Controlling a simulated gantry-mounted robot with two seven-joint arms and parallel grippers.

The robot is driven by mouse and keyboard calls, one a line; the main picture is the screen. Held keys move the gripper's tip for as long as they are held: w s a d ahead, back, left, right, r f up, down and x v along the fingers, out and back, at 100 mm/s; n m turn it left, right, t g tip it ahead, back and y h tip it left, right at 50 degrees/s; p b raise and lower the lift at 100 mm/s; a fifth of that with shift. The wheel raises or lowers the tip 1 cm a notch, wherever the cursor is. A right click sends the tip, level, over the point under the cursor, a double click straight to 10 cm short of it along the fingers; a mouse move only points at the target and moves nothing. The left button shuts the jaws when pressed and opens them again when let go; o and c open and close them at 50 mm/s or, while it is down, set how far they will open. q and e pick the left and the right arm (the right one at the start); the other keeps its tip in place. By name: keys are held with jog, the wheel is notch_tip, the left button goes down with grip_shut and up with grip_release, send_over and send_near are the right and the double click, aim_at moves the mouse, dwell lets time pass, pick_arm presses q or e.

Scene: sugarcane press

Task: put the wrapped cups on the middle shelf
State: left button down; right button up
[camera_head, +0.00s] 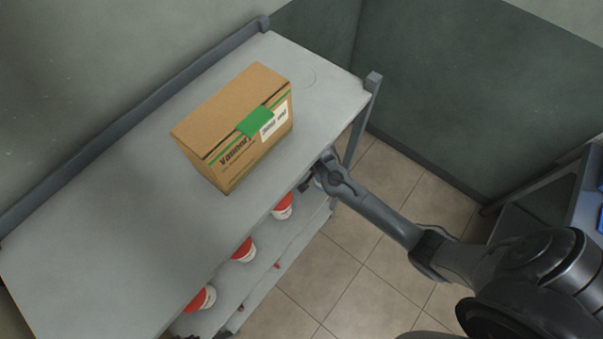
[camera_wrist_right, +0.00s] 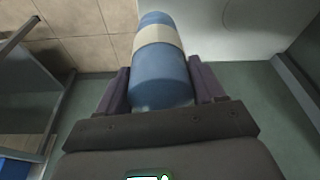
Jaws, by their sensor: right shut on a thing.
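The wrapped cups show in the right wrist view as a blue cylinder with a cream band (camera_wrist_right: 160,78). My right gripper (camera_wrist_right: 158,72) is shut on them, one finger on each side. In the head view my right gripper (camera_head: 313,183) is at the front edge of the shelf unit, near its right end and just below the top board. The wrapped cups are mostly hidden there. The middle shelf (camera_head: 262,262) shows only as a strip below the top board. Three red and white tubs (camera_head: 282,207) stand along it. My left gripper is not in view.
A cardboard box (camera_head: 232,125) with green tape sits on the top board (camera_head: 110,225). A corner post (camera_head: 362,115) stands just beyond my right gripper. Another grey unit (camera_head: 560,190) is at the right. Tiled floor (camera_head: 345,265) lies open between them.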

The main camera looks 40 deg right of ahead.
jog(key=w+a+f+b, duration=0.1)
jog(key=w+f+b, duration=0.2)
jog(key=w+f, duration=0.4)
jog(key=shift+a+f, duration=0.3)
jog(key=shift+f, duration=0.3)
jog(key=shift+f, duration=0.1)
jog(key=o, duration=1.1)
jog(key=shift+o, duration=0.2)
